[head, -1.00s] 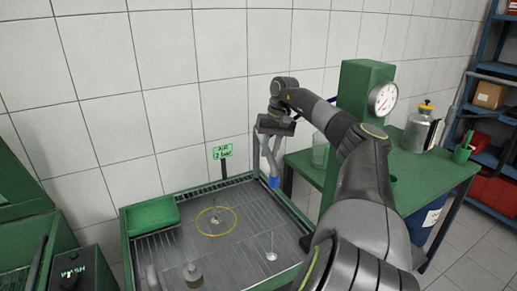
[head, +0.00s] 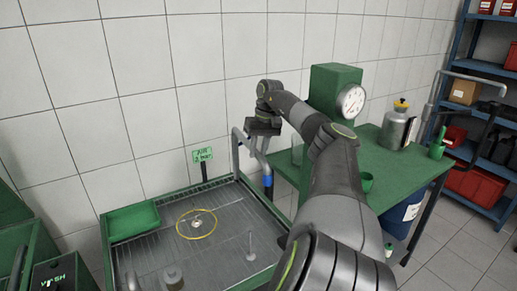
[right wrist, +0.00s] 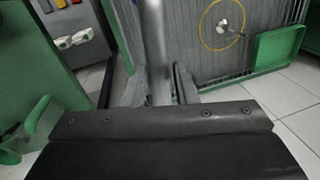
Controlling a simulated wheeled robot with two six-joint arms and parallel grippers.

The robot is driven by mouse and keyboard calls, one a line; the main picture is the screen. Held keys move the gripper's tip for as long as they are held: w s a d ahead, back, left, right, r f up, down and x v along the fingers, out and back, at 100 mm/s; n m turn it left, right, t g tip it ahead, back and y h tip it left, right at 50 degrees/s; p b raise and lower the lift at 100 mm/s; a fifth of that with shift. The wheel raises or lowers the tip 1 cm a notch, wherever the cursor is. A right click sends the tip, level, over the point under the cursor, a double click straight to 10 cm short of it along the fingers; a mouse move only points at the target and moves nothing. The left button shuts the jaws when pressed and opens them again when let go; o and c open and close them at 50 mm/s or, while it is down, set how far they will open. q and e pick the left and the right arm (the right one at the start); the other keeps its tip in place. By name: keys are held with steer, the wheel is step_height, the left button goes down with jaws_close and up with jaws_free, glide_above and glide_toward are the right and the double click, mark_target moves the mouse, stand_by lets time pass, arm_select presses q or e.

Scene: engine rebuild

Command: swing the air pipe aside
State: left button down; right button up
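The air pipe (head: 236,155) is a thin grey tube at the right back of the wash tray. It bends over and slants down to the right to a blue end (head: 268,181) near the tray's right edge. My right gripper (head: 262,138) is at the upper slanting part. In the right wrist view the pipe (right wrist: 155,35) runs between the two fingers of this gripper (right wrist: 160,85), with little or no gap on either side, so it looks shut on the pipe. The fingertips are small and partly hidden in the head view. My left gripper is not in view.
The wash tray (head: 105,232) holds a yellow ring (head: 197,237) around a small part, and other metal parts. A green bin (head: 133,219) sits at its back left corner. A green table (head: 405,175) with a gauge post (head: 335,80) and metal canister (head: 396,130) stands to the right.

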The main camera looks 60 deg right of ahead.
steer(key=o, duration=0.3)
steer(key=shift+w+r, duration=0.1)
steer(key=shift+r, duration=0.2)
step_height(320, 180, up, 4)
steer(key=shift+r+b, duration=0.1)
steer(key=shift+b, duration=0.35)
step_height(320, 180, up, 4)
steer(key=shift+r+p, duration=0.1)
steer(key=shift+p, duration=0.65)
steer(key=shift+r+p, duration=0.5)
steer(key=shift+p, duration=0.1)
